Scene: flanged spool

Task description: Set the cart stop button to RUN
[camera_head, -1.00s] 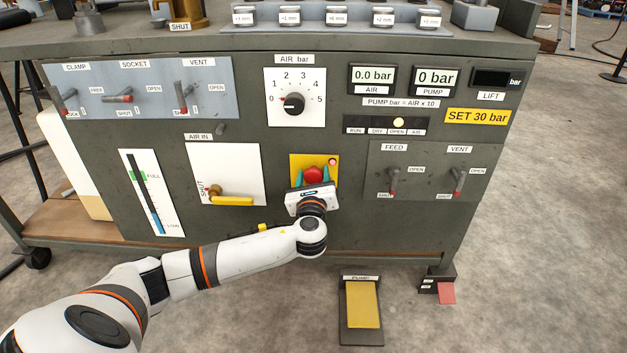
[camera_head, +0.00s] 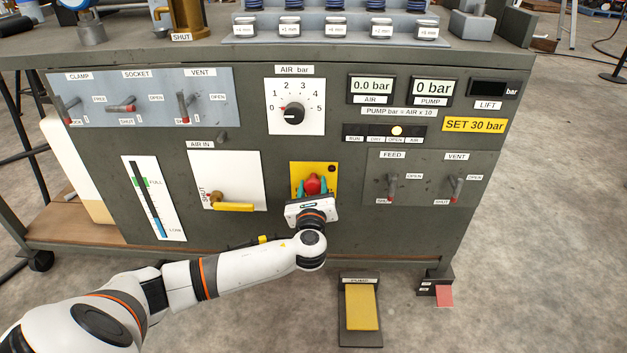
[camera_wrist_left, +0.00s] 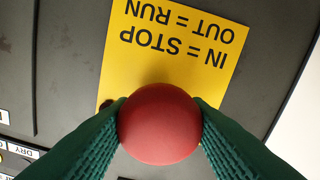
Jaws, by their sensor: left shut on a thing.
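The red mushroom-head stop button (camera_head: 313,184) stands on a yellow plate (camera_head: 299,168) low in the middle of the cart's front panel. In the left wrist view the button (camera_wrist_left: 160,124) is a round red head, and the yellow plate (camera_wrist_left: 180,35) reads upside down "IN = STOP, OUT = RUN". My left gripper (camera_head: 313,187) is shut on the button head, with one green finger on each side; it also shows in the left wrist view (camera_wrist_left: 160,130). The button's stem is hidden behind its head. A small lamp (camera_head: 332,168) on the plate is dark. My right gripper is not in view.
A yellow AIR IN lever (camera_head: 233,207) is left of the button, and FEED (camera_head: 391,187) and VENT (camera_head: 456,188) levers are to the right. The AIR knob (camera_head: 293,115) is above. A yellow PUMP pedal (camera_head: 361,306) is on the floor below.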

